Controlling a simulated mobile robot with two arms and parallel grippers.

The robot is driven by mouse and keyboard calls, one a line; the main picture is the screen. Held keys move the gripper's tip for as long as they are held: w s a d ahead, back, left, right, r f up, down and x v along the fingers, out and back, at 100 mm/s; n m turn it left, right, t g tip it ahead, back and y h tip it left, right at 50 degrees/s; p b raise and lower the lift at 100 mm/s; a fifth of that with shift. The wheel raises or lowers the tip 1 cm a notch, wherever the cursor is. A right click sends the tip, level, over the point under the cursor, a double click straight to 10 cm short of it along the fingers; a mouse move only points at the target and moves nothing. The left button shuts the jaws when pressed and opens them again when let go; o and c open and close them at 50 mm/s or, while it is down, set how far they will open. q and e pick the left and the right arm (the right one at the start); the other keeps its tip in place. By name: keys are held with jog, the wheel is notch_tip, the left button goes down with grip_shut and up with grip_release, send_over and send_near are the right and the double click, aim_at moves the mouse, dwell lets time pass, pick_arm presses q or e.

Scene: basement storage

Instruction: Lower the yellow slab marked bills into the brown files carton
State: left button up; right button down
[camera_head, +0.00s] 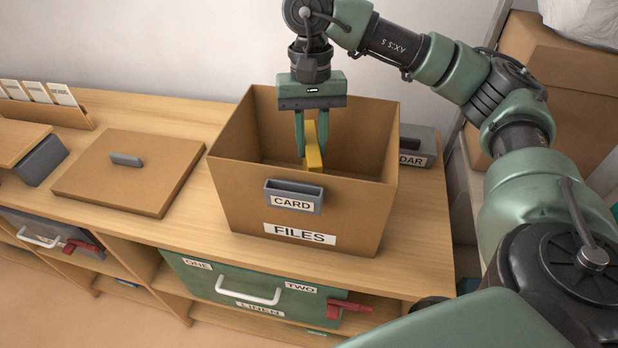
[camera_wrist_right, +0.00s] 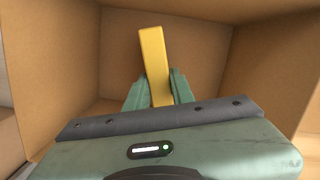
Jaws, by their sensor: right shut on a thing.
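The yellow slab (camera_head: 314,147) is between the fingers of my right gripper (camera_head: 312,145), which is shut on it. The slab hangs upright inside the opening of the brown files carton (camera_head: 240,178). It also shows in the right wrist view (camera_wrist_right: 153,62), with my right gripper's fingers (camera_wrist_right: 158,90) on either side of it and the carton walls (camera_wrist_right: 62,55) around it. No bills marking is readable on it. Whether its lower end touches the carton floor cannot be told. The carton stands open on the wooden bench, with a FILES label and a grey CARD holder on its front. My left gripper is out of view.
A flat brown lid (camera_head: 125,172) with a grey handle lies left of the carton. A grey box (camera_head: 415,145) with a partly hidden label stands behind it at right. A green LINEN drawer (camera_head: 255,287) is below. Stacked cartons (camera_head: 560,85) stand at far right.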

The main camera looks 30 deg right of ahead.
jog(key=shift+f+b, duration=0.95)
jog(key=shift+f, duration=0.2)
dwell(0.4)
jog(key=c, duration=1.1)
grip_release()
jog(key=shift+r, duration=0.1)
notch_tip(320, 180, up, 29)
jog(key=p, duration=2.4)
jog(key=shift+r, duration=0.1)
